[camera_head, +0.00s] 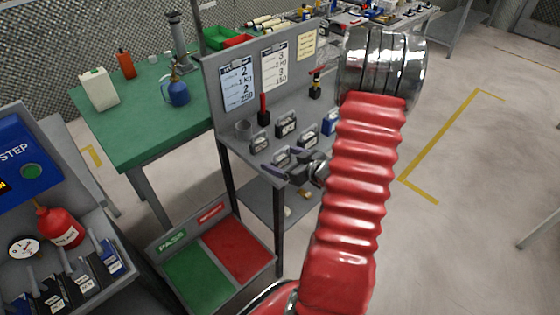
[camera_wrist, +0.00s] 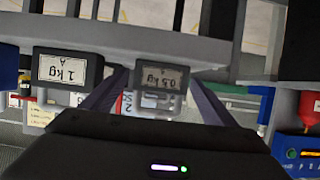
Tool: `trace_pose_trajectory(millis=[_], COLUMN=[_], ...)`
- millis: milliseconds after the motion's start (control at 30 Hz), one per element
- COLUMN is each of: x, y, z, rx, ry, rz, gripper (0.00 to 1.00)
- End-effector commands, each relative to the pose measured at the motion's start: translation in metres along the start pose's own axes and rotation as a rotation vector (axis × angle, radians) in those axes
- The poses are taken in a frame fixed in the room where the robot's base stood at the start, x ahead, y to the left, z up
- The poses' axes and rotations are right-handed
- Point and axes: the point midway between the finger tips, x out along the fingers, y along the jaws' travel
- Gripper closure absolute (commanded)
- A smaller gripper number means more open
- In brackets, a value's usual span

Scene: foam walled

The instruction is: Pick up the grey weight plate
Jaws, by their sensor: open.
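A grey block-shaped weight labelled 0.5 kg (camera_wrist: 160,78) shows in the middle of the wrist view, between the two fingers. My gripper (camera_wrist: 157,88) is open around the line of sight to it; I cannot tell whether either finger touches it. In the head view my gripper (camera_head: 290,168) is at the front edge of the grey shelf table, beside a small grey weight with a handle (camera_head: 282,157), partly hidden by the fingers.
A black 1 kg weight (camera_wrist: 68,70) stands close on the left in the wrist view. Several other handled weights, including a dark one (camera_head: 286,125), stand on the grey table (camera_head: 238,157). An upright notice board (camera_head: 215,80) backs the table.

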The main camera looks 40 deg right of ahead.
Motion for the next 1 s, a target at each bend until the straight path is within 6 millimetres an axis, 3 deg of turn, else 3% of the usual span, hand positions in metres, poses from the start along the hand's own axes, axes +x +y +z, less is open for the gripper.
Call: trace_pose_trajectory(millis=[333,1000], x=[-0.0004,-0.0005], y=[0.0002,0.0004], z=[0.0,0.0], rx=[0.0,0.001], ry=[0.0,0.0], rz=[0.0,0.001], gripper=[0.2,0.67])
